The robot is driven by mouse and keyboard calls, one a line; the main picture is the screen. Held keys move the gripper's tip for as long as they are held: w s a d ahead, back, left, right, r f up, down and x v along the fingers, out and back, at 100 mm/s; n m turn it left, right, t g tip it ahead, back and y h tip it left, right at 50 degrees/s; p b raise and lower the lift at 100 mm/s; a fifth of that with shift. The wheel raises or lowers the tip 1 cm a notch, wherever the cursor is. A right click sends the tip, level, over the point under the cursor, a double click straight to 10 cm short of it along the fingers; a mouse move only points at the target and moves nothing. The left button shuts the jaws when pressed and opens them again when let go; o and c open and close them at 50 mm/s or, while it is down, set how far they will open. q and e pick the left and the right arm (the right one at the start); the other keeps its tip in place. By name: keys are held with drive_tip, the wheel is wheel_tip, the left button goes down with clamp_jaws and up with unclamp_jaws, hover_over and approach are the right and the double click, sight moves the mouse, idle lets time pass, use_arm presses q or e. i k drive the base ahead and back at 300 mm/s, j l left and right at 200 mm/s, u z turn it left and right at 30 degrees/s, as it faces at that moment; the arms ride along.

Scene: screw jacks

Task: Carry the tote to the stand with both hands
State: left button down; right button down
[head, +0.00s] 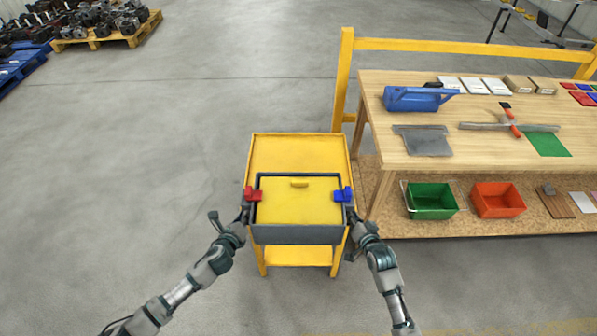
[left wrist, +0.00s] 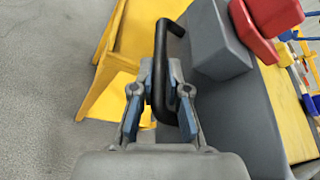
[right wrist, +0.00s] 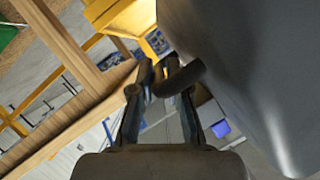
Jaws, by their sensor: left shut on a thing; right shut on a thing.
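The grey tote (head: 298,235) has a yellow panel (head: 285,212) inside its rim, a red block at the left rim and a blue block at the right. It overlaps the front half of the yellow stand's top (head: 300,150). I cannot tell whether it touches that top. My left gripper (head: 244,213) is at the tote's left side. In the left wrist view, its fingers (left wrist: 160,103) are shut on a black bar handle (left wrist: 160,60). My right gripper (head: 354,215) is at the right side, shut on the other dark handle (right wrist: 180,78), partly hidden by the fingers.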

sight(298, 165)
drive_tip(key=i, duration=1)
